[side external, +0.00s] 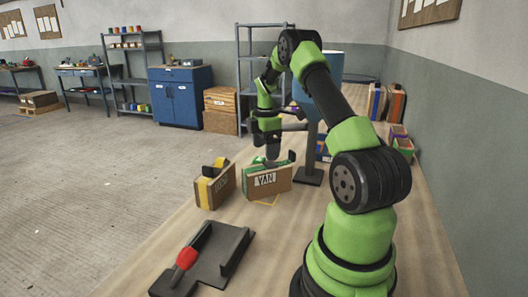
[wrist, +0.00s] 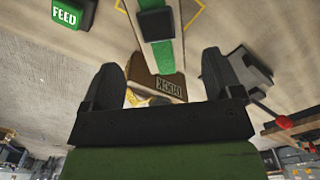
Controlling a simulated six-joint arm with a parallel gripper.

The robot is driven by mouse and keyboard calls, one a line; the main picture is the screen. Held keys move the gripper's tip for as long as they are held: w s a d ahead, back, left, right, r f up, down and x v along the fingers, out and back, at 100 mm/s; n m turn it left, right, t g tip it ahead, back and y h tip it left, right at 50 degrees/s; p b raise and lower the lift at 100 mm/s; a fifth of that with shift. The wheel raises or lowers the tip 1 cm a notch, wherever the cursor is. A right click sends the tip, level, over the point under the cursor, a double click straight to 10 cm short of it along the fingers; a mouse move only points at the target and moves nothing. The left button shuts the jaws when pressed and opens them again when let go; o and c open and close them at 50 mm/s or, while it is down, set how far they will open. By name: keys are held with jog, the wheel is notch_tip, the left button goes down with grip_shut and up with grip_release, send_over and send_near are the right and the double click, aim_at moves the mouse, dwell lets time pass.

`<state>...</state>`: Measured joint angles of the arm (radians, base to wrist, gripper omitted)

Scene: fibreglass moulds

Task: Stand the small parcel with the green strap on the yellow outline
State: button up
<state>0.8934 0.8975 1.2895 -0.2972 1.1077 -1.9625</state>
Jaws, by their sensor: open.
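The small parcel with the green strap (side external: 267,182) stands upright on the bench in the side view, its lettered face toward that camera. In the wrist view its green-strapped top (wrist: 164,58) carries a dark handle and lies ahead of and between my fingers. The yellow outline (side external: 268,203) shows at the parcel's near foot; part of it shows beside the parcel in the wrist view (wrist: 196,18). The rest is hidden, so I cannot tell how they line up. My gripper (side external: 272,156) is open just above the parcel; its fingers (wrist: 162,68) are apart with nothing held.
A parcel with a yellow strap (side external: 216,188) stands close on the left. A dark fixture with a red handle (side external: 206,262) lies at the front. A dark post (side external: 310,160) stands behind on the right. A green FEED block (wrist: 66,13) shows in the wrist view.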

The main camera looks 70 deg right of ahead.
jog(key=w+a+r+m+t, duration=0.3)
jog(key=a+r+m, duration=0.2)
jog(key=a+r, duration=1.1)
jog(key=s+a+r+m+t+y, duration=0.1)
jog(key=s+a+m, duration=0.3)
jog(key=a, duration=0.5)
jog(key=s+a+r+m+t+y, duration=0.1)
jog(key=s+a+m+t, duration=0.2)
jog(key=s+a, duration=0.5)
jog(key=shift+s+a+r+m, duration=0.15)
jog(key=shift+s+a+m, duration=0.25)
jog(key=shift+s, duration=0.4)
jog(key=shift+d, duration=0.1)
